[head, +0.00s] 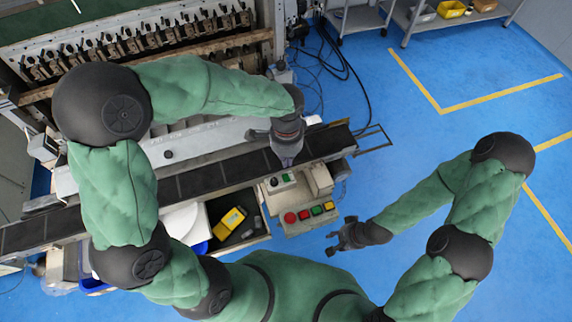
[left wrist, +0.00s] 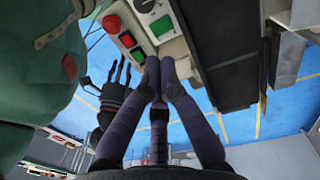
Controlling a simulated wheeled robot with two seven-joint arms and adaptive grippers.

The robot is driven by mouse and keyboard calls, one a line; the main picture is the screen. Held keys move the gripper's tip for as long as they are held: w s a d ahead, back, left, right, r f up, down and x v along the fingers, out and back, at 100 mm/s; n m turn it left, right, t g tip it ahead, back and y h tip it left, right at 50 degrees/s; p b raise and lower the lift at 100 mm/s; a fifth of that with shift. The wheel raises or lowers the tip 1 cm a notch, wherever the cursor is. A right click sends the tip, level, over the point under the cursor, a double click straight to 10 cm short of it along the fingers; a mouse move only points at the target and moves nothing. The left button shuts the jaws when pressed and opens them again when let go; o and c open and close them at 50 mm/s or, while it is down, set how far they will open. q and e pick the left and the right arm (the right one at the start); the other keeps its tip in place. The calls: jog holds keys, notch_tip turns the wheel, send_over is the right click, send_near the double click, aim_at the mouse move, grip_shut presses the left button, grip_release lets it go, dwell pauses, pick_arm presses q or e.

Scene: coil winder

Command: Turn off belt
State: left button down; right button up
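The conveyor belt (head: 205,178) is a dark strip running from lower left to the middle right in the head view. Beside its right end is a beige control box (head: 310,227) with a red round button (head: 290,217) and several coloured buttons. A smaller box with a black knob and a green button (head: 286,178) sits just above it; its green button also shows in the left wrist view (left wrist: 162,25). My left gripper (head: 287,162) points down above the belt's right end, near the small box. Its fingers look closed together and empty. My right gripper (head: 340,240) is open and empty, right of the control box.
A tray (head: 262,237) with a yellow device (head: 229,222) lies left of the control box. The coil winding machine (head: 130,45) stands behind the belt. Cables (head: 335,65) hang at the back.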

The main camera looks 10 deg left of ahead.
pick_arm(q)
notch_tip(320, 180, up, 6)
jog(key=f, duration=0.1)
send_over(288, 183)
jog(key=w, duration=0.2)
jog(key=shift+s+a+r+p, duration=0.1)
jog(key=shift+a+r+p, duration=0.15)
jog(key=shift+a+p, duration=0.2)
jog(key=p, duration=0.2)
jog(key=w+a+g+h+p, duration=0.1)
jog(key=p, duration=0.2)
jog(key=shift+w+a+r+g+p, duration=0.1)
jog(key=shift+w+r+g+p, duration=0.1)
jog(key=shift+g+p, duration=0.15)
jog(key=shift+f, duration=0.15)
jog(key=b+x, duration=0.1)
jog(key=x, duration=1.2)
jog(key=shift+f, duration=0.4)
jog(key=shift+s+f, duration=0.1)
